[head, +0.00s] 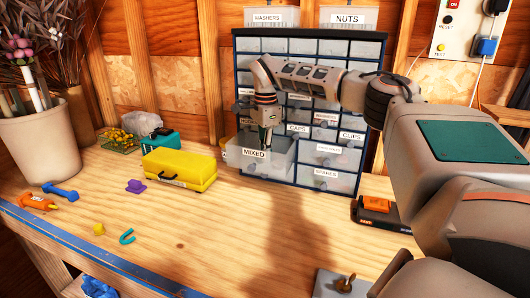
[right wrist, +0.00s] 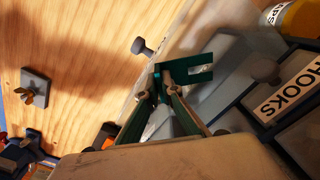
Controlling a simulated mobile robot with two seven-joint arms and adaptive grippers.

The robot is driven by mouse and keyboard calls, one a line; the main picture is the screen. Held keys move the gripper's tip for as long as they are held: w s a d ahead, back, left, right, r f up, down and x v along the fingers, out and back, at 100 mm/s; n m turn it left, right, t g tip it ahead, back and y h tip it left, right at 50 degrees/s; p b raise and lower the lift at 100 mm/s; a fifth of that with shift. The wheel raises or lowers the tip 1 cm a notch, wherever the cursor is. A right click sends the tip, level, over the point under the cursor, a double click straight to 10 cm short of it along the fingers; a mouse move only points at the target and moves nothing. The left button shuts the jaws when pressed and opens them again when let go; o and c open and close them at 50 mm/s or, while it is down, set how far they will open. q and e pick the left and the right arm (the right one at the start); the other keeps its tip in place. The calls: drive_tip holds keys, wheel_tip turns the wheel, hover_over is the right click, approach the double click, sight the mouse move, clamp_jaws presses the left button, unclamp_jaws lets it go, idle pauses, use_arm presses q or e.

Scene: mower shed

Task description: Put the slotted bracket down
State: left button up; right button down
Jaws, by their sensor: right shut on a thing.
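My right gripper (head: 264,128) hangs pointing down over the pulled-out drawer labelled MIXED (head: 254,154) of the drawer cabinet (head: 313,172). In the right wrist view its two fingers (right wrist: 168,82) are closed on the dark green slotted bracket (right wrist: 228,68), a flat piece with an open slot at one end. In the head view the bracket is mostly hidden by the gripper and too small to make out well. I cannot tell whether it touches the drawer. My left gripper is not in view.
Closed drawers labelled CAPS, CLIPS and SPARES surround the open one. A yellow case (head: 180,168) stands left of the cabinet. An orange-and-black box (head: 376,208) lies at its right. A plate with a wing nut (head: 343,284) is near the front. The bench middle is clear.

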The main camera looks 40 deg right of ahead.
drive_tip(key=c, duration=2.5)
unclamp_jaws()
drive_tip(key=shift+c, duration=0.2)
drive_tip(key=shift+r, duration=0.15)
wheel_tip(320, 180, up, 13)
drive_tip(key=shift+s+a, duration=0.1)
